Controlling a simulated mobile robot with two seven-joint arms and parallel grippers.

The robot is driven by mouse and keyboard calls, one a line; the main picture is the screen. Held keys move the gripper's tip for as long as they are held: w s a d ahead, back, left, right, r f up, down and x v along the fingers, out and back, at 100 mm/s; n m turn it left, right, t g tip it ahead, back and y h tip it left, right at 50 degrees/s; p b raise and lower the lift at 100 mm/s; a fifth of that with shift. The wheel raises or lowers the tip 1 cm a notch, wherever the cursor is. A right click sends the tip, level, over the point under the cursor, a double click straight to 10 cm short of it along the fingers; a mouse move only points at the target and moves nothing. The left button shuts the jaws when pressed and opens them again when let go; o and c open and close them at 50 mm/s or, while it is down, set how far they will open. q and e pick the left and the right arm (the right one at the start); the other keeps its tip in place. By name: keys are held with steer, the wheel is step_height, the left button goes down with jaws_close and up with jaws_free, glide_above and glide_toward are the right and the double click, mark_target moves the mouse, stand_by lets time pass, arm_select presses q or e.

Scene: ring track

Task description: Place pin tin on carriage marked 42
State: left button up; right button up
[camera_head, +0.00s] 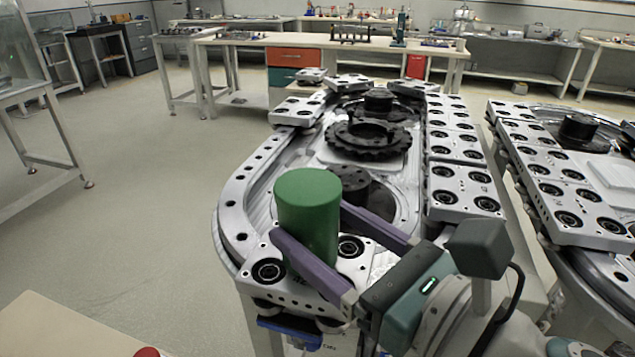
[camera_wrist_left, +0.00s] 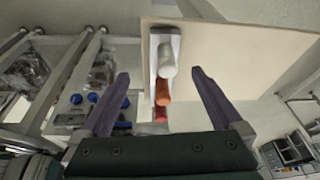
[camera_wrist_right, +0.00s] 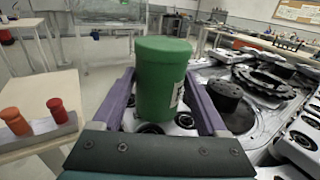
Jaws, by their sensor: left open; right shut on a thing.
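The green cylindrical tin (camera_head: 308,205) stands upright between the fingers of my right gripper (camera_head: 310,221), which is shut on it. It also shows in the right wrist view (camera_wrist_right: 162,75), with part of a pale label on its right side. The tin is over the near-end carriage (camera_head: 268,285) of the ring track; its base is partly hidden by a finger, so I cannot tell whether it touches.
Several more carriages (camera_head: 466,190) line the ring track (camera_head: 236,195). A second track (camera_head: 560,180) stands at the right.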

steer(key=o, duration=1.6)
steer(key=shift+f, duration=0.1)
steer(key=shift+c, duration=0.2)
